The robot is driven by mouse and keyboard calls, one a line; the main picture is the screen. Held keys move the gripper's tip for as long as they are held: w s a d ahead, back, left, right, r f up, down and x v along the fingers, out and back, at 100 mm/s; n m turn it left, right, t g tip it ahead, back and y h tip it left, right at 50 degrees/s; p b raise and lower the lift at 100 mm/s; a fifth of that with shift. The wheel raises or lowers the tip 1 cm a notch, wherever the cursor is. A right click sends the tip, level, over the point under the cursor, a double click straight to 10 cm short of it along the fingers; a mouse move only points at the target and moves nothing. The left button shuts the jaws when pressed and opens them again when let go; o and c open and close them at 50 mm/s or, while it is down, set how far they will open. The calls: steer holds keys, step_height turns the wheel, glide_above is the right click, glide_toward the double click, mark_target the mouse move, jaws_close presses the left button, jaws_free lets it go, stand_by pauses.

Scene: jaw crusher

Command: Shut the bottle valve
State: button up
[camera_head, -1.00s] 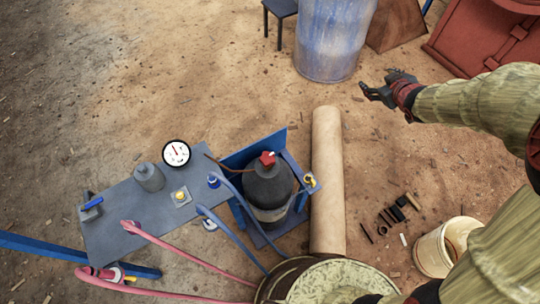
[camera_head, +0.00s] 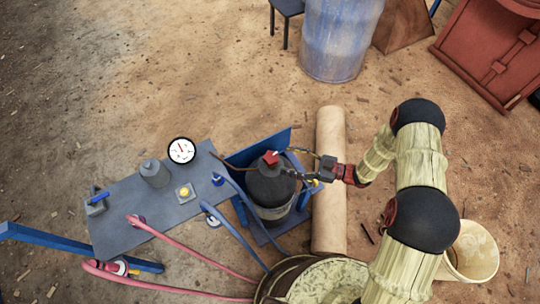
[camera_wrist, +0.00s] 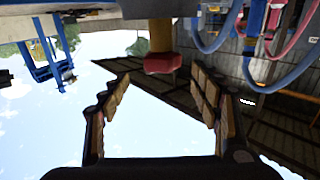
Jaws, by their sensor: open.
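The dark grey bottle (camera_head: 268,186) stands upright in a blue holder (camera_head: 242,158). Its red valve knob (camera_head: 271,157) is on top. In the wrist view the red knob (camera_wrist: 163,63) sits at the end of a yellow-brown stem, between the fingertips in the picture and seemingly just beyond them. My gripper (camera_head: 286,161) is open and empty, reaching in from the right at the bottle's top, with its fingers spread to either side of the knob's line. In the wrist view my gripper (camera_wrist: 162,74) shows both fingers apart, with no visible contact on the knob.
Blue and red hoses run near the bottle. A tan roll (camera_head: 329,215) lies right of the holder, under my arm. A blue barrel (camera_head: 334,40) stands behind.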

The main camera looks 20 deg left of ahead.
mark_target(270, 156)
steer(key=shift+s+a+b, duration=0.2)
steer(key=shift+a+b, duration=0.05)
steer(key=shift+a, duration=1.05)
steer(key=shift+s+a+b, duration=0.2)
steer(key=shift+a+b, duration=0.05)
steer(key=shift+a, duration=1)
steer(key=shift+s+a+b, duration=0.2)
steer(key=shift+a+b, duration=0.05)
steer(key=shift+a, duration=1.05)
steer(key=c, duration=0.3)
steer(key=c, duration=0.8)
steer(key=shift+c, duration=0.4)
